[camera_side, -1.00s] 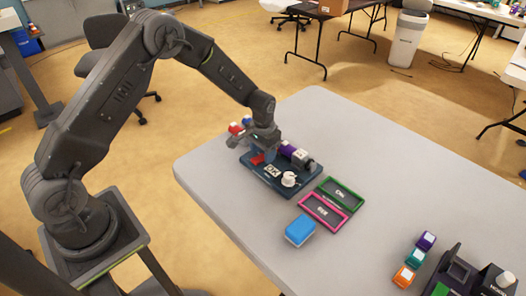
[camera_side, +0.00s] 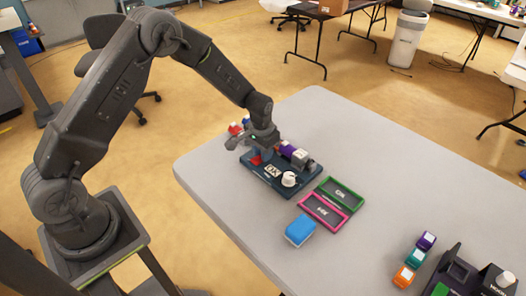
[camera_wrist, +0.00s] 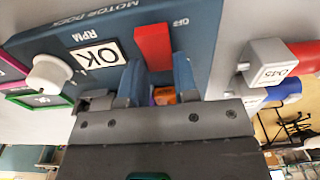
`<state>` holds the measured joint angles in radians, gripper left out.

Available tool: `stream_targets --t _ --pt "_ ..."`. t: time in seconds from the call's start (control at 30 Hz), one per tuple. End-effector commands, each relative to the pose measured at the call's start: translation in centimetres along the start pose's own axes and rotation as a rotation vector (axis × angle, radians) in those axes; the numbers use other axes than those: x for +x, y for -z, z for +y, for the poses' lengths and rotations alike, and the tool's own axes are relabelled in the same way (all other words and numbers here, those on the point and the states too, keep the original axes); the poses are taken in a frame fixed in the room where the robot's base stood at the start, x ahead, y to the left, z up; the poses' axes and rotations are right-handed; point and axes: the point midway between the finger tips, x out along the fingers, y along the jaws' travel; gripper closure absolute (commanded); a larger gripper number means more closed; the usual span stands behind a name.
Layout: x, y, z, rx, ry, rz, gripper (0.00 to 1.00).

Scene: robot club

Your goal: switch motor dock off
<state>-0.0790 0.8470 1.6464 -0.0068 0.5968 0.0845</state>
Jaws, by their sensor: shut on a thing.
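The motor dock (camera_side: 250,165) is a dark blue board on the near-left part of the table. It carries a white knob, an "OK" plate (camera_side: 272,171) and a red switch (camera_side: 257,158). In the wrist view the red switch (camera_wrist: 153,45) stands beside the "OFF" lettering, with "RPM" and the white knob (camera_wrist: 50,74) to its left. My gripper (camera_side: 264,152) is low over the dock. In the wrist view its two blue fingers (camera_wrist: 158,72) are on either side of the red switch's lower end and shut on it. The fingers partly hide the switch's base.
A grey motor with a purple part (camera_side: 288,149) sits on the dock beside my gripper. Motors with red (camera_wrist: 298,57) and blue ends stand close by. Green (camera_side: 340,193) and pink (camera_side: 324,212) trays and a blue block (camera_side: 300,230) lie to the right.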

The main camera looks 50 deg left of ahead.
Motion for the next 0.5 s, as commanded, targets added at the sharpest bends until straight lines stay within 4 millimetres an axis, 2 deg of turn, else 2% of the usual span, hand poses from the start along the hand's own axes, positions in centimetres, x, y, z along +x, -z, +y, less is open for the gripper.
stream_targets --t 0.3,0.5 --pt "-0.3 -0.6 0.11 0.0 -0.005 0.213 0.96" --pt "-0.36 -0.71 0.05 0.001 0.0 0.273 0.96"
